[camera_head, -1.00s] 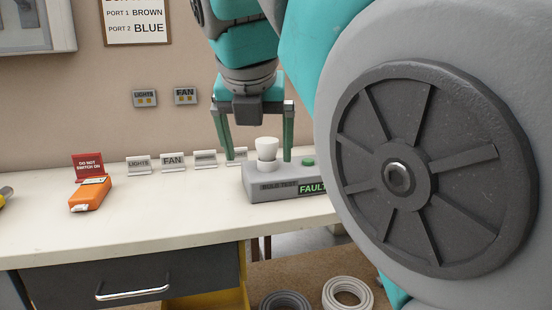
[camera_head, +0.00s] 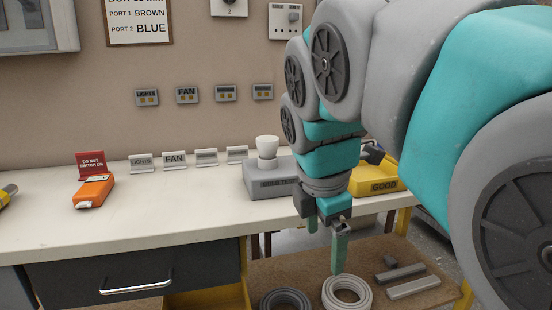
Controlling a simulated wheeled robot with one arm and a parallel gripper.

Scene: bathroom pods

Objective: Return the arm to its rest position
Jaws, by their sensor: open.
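My gripper (camera_head: 325,255) points down in front of the bench's front edge, right of the middle of the view. Its jaws are open, with nothing seen between them. The grey bulb tester (camera_head: 258,182) stands on the bench behind and left of my gripper. A white bulb (camera_head: 267,148) sits upright on top of the tester, apart from my gripper. My arm hides the tester's right part. My arm is folded across the right side of the view.
The white bench (camera_head: 130,225) holds an orange device (camera_head: 93,191), a red sign (camera_head: 90,164) and several small label stands. A yellow tray marked GOOD (camera_head: 376,182) is behind my arm. Below, a shelf (camera_head: 405,268) carries coiled rings (camera_head: 347,294) and grey bars.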

